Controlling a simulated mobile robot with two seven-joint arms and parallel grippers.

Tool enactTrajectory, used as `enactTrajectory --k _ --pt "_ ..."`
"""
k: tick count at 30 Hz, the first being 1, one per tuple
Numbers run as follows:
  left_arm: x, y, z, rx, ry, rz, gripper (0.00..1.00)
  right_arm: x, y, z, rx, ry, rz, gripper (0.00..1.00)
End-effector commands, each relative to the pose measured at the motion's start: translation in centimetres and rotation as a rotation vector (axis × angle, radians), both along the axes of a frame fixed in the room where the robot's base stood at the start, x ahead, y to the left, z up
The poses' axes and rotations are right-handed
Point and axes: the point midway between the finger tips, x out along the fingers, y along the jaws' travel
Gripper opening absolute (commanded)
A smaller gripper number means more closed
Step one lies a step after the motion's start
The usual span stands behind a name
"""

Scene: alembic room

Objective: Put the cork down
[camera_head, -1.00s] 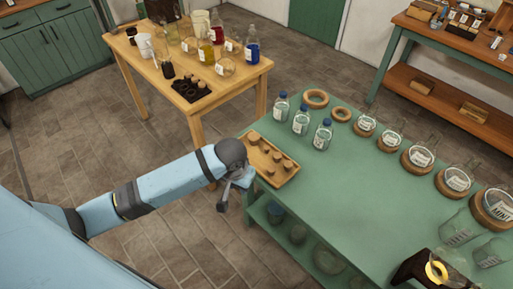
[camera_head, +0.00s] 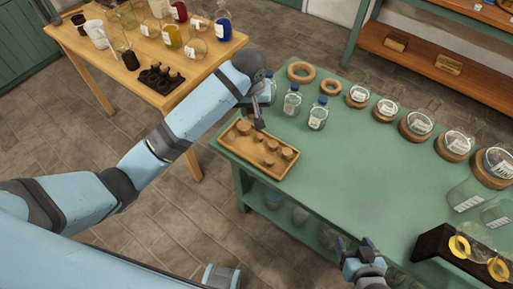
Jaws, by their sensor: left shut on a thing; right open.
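A wooden tray (camera_head: 243,154) with several corks (camera_head: 271,145) lies at the left end of the green table. My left gripper (camera_head: 259,123) is over the tray's back edge, pointing down. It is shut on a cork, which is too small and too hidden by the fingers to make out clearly. I cannot tell whether that cork touches the tray. My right gripper (camera_head: 354,246) is open and empty at the table's front edge, well to the right of the tray.
Blue-capped bottles (camera_head: 317,114) stand just right of my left gripper. Cork rings (camera_head: 301,72) and round flasks on rings line the back of the green table (camera_head: 355,170). Its middle is clear. A dark stand (camera_head: 450,246) with yellow rings is at the front right.

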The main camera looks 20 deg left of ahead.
Motion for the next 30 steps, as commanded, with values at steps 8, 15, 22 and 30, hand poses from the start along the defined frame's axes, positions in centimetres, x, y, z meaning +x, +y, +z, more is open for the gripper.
enactTrajectory --k 8,15,22,30 --pt "0.0 -0.1 -6.0 0.004 0.008 0.007 0.02 0.0 -0.2 0.3 -0.003 -0.004 0.001 0.67" --pt "0.1 -0.1 -12.3 0.004 0.005 0.006 0.02 0.1 -0.2 0.5 -0.003 -0.005 0.0 0.67" --pt "0.1 -0.1 -15.5 0.003 0.003 0.005 0.02 0.0 -0.3 0.4 -0.003 -0.004 -0.001 0.67" --pt "0.1 -0.1 -18.2 0.002 0.004 0.005 0.02 0.0 -0.2 0.2 -0.002 -0.001 -0.002 0.67"
